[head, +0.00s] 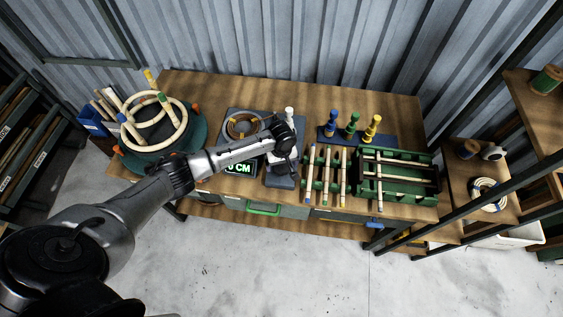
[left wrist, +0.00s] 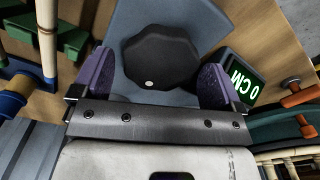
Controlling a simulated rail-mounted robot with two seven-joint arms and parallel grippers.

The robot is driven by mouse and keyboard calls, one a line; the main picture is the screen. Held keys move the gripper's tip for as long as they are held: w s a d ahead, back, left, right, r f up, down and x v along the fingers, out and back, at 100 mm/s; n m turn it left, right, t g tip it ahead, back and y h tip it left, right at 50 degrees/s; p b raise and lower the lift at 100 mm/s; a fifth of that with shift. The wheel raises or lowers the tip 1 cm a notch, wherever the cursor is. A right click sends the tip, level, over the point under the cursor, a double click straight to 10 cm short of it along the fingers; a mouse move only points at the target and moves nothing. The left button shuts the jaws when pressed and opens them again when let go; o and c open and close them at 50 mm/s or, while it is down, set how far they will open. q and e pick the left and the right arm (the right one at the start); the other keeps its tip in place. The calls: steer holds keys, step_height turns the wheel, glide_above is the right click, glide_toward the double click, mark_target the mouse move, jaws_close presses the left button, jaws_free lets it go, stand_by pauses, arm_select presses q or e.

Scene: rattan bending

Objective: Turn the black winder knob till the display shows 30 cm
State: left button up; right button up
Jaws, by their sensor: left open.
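The black winder knob (left wrist: 160,57), a dark faceted disc with a small pale dot, sits on a grey-blue base (left wrist: 200,18). In the left wrist view my left gripper (left wrist: 156,72) is open, with one purple finger pad on each side of the knob. Dark gaps show, and I cannot tell whether a pad touches it. In the head view the display (head: 238,167) is partly covered by my left arm, and my gripper (head: 287,158) hides the knob. My right gripper is not in view.
Left of the winder stands a round green bending form (head: 190,135) with rattan rings. To its right are a green rack of sticks (head: 327,180), a slotted green tray (head: 400,160) and a blue stand with coloured pegs (head: 385,140). The bench front is mostly clear.

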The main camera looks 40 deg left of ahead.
arm_select(q)
steer(key=c, duration=0.9)
steer(key=shift+d+r+m+p, duration=0.15)
steer(key=shift+m+p, duration=0.35)
steer(key=shift+p, duration=0.25)
steer(key=shift+m+p, duration=1.05)
steer(key=shift+m, duration=0.15)
steer(key=m+p, duration=0.2)
steer(key=m, duration=0.2)
steer(key=shift+w+m, duration=0.1)
steer(key=shift+m, duration=0.2)
steer(key=m+p, duration=0.1)
steer(key=m, duration=0.1)
steer(key=shift+d+m, duration=0.1)
steer(key=shift+m, duration=0.3)
steer(key=m+p, duration=0.1)
steer(key=m, duration=0.2)
steer(key=shift+d+m, duration=0.1)
steer(key=shift+m, duration=0.2)
steer(key=m, duration=0.3)
steer(key=shift+m, duration=0.3)
steer(key=shift+d+m, duration=0.15)
steer(key=shift+m, duration=1.65)
